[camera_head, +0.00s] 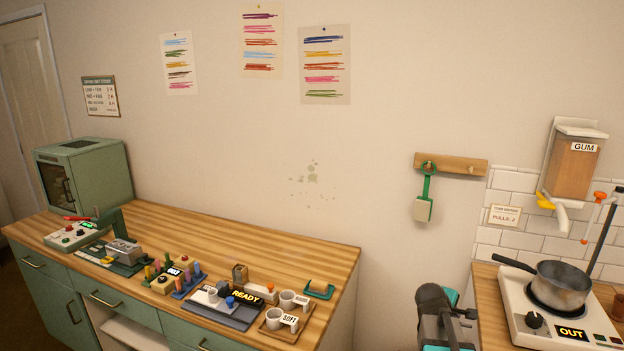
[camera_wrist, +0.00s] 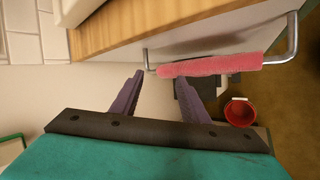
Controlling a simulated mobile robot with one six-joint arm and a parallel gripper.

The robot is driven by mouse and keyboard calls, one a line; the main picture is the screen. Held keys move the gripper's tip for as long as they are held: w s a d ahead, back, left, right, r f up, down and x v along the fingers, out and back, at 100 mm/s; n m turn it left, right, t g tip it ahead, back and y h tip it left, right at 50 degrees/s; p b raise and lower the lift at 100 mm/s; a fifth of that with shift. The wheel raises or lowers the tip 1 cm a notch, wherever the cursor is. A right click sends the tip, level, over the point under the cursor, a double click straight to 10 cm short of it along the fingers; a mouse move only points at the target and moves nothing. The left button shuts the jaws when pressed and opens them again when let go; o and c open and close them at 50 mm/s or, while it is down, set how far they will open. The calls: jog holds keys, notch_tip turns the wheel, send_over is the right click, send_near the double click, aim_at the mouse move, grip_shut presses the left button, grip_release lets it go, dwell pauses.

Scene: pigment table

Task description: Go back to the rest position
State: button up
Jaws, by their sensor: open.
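My gripper (camera_wrist: 160,92) shows in the wrist view with two purple fingers spread apart. Nothing is between the fingers. A pink cloth (camera_wrist: 220,65) on a metal rail lies beyond the fingertips, under a wooden counter edge (camera_wrist: 130,27). In the head view, a dark and teal part of my arm stands at the bottom, between the two counters. The fingers cannot be made out there.
The left wooden counter (camera_head: 215,230) carries several small devices, two white cups and a green oven (camera_head: 85,175). The right counter (camera_head: 487,290) holds a pot (camera_head: 560,285) on a hotplate below a gum dispenser (camera_head: 574,165). A red container (camera_wrist: 240,111) stands low in the wrist view.

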jog(key=s+a+f+m+g+y, duration=0.2)
jog(key=s+a+f+m, duration=0.1)
jog(key=s+a+f, duration=0.4)
jog(key=s+a+f+m+g+y, duration=0.1)
jog(key=s+a+f+m+y, duration=0.15)
jog(key=a+f, duration=0.5)
jog(key=s+a+f+m+g+y, duration=0.2)
jog(key=s+a+f+m, duration=0.3)
jog(key=a, duration=0.5)
jog(key=s+f+g+b, duration=0.1)
jog(key=s+f+g, duration=0.1)
jog(key=s+f, duration=0.8)
jog(key=s+f+n+g+b, duration=0.1)
jog(key=s+f+g+b, duration=0.1)
jog(key=s+f, duration=0.9)
jog(key=s+g, duration=0.1)
jog(key=s, duration=0.4)
jog(key=shift+s+a+g, duration=0.2)
jog(key=shift+s+g, duration=0.1)
jog(key=shift+s, duration=0.1)
